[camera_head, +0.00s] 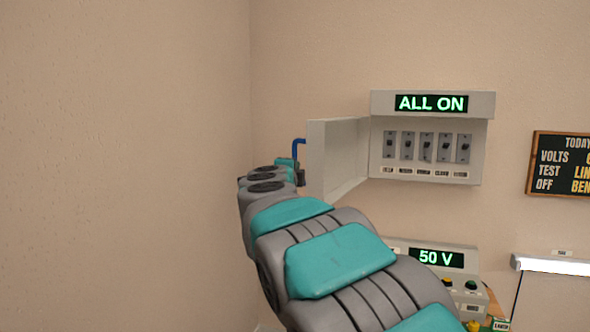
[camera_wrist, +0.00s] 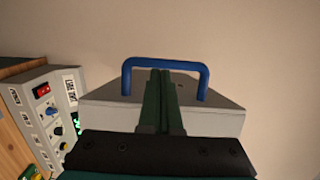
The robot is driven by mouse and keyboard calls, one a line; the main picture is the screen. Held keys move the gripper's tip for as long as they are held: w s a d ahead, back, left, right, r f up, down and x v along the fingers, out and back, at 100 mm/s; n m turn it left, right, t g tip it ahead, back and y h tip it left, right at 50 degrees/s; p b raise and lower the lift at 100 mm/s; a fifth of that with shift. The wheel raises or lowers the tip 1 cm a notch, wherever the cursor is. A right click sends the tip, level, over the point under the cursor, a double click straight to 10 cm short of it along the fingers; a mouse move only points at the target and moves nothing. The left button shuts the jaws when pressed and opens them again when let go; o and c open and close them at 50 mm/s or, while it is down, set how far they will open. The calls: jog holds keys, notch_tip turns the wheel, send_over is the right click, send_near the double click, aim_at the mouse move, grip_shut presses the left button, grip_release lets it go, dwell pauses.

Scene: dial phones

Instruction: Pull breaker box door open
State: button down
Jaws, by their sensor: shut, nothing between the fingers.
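The breaker box (camera_head: 478,152) is on the back wall, with an "ALL ON" display on top and a row of several switches showing. Its door (camera_head: 338,155) stands open, swung out from the box's left side. The door's blue handle (camera_head: 298,146) shows at its left edge. In the wrist view, the blue handle (camera_wrist: 204,80) arches over the grey door (camera_wrist: 215,118). My gripper (camera_wrist: 162,72) is shut and empty, its fingertips at the middle of the handle's bar. I cannot tell whether they touch it. In the head view, my arm hides most of the gripper.
A grey panel with a "50 V" display (camera_head: 437,258) is below the box; it has knobs and buttons. A dark sign board (camera_head: 560,163) hangs at right, above a white lamp (camera_head: 553,265). A control panel (camera_wrist: 48,110) is at left in the wrist view. The left wall is bare.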

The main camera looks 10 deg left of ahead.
jog(key=s, duration=0.7)
jog(key=s+d+f+n+g+y, duration=0.2)
jog(key=s+d+f+n+g, duration=0.2)
jog(key=s+f+n, duration=0.4)
jog(key=s+d+f+n+g+y, duration=0.2)
jog(key=s+d+f+n+g, duration=0.15)
jog(key=s+f, duration=0.4)
jog(key=s+d+f+n+g+y, duration=0.2)
jog(key=s+d+f+n+g, duration=0.25)
jog(key=f, duration=0.55)
jog(key=s+d+f+n+g+h, duration=0.1)
jog(key=s+d+f, duration=0.3)
jog(key=s, duration=0.5)
jog(key=s+d+f+n+g+h, duration=0.1)
jog(key=s+d+f+g+h, duration=0.1)
jog(key=s, duration=0.7)
jog(key=s+d+f+g+h, duration=0.1)
jog(key=s+d+f+g, duration=0.3)
jog(key=s+d, duration=0.4)
jog(key=shift+s+d+f+n+g+h+b, duration=0.15)
jog(key=shift+s+f+n+g+h+b, duration=0.3)
jog(key=shift+s+f, duration=0.4)
jog(key=shift+w, duration=0.1)
